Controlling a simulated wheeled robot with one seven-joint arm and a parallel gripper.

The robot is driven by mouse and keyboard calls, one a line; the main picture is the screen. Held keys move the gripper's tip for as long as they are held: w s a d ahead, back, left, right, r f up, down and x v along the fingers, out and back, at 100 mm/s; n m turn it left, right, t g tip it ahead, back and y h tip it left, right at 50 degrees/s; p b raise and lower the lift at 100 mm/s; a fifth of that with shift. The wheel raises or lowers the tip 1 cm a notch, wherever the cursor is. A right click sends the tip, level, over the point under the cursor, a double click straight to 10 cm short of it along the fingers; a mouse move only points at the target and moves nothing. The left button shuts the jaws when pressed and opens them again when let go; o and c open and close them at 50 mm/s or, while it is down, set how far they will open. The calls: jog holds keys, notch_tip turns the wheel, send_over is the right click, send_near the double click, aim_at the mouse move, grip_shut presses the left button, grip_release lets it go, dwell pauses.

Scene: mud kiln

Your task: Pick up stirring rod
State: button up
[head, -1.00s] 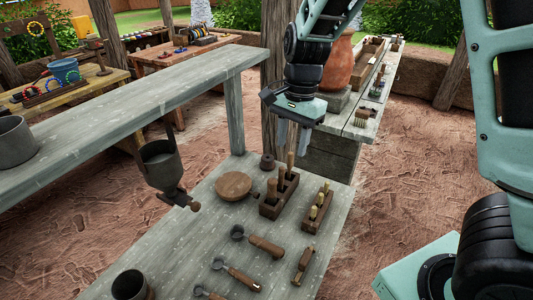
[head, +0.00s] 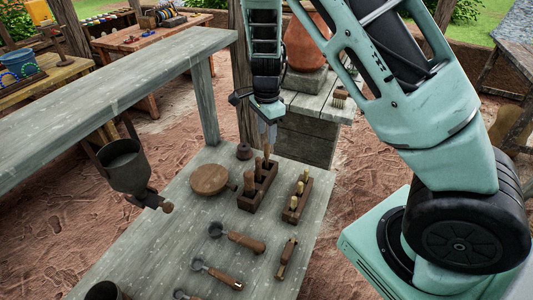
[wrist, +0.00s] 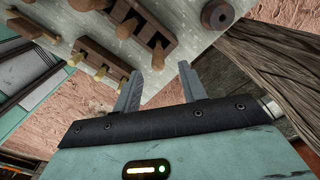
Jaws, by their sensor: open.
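A dark wooden holder block (head: 256,197) with several upright wooden rods stands on the lower grey table. The tallest, a pale slim rod (head: 266,156) at its far end, may be the stirring rod; I cannot tell for sure. My gripper (head: 268,142) points down just above the far end of this holder, open and empty, and its fingers partly overlap the tall rod's top. In the wrist view the holder (wrist: 128,20) lies beyond the spread fingers (wrist: 160,68), with its rod tops toward me.
A second holder (head: 292,208) with short pale handles stands to the right. A round wooden lid (head: 209,179) and a dark ring (head: 244,151) lie left. Ladle-like tools (head: 237,238) lie in front. The raised grey shelf (head: 120,90) and a post (head: 246,90) are close by.

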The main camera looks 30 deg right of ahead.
aim_at(266, 141)
jog(key=shift+s+a+f+p, duration=0.1)
jog(key=shift+f+p, duration=0.2)
jog(key=shift+f, duration=1.4)
jog(key=shift+s+f+p, duration=0.1)
jog(key=shift+f+p, duration=0.2)
jog(key=shift+f, duration=1.35)
grip_shut()
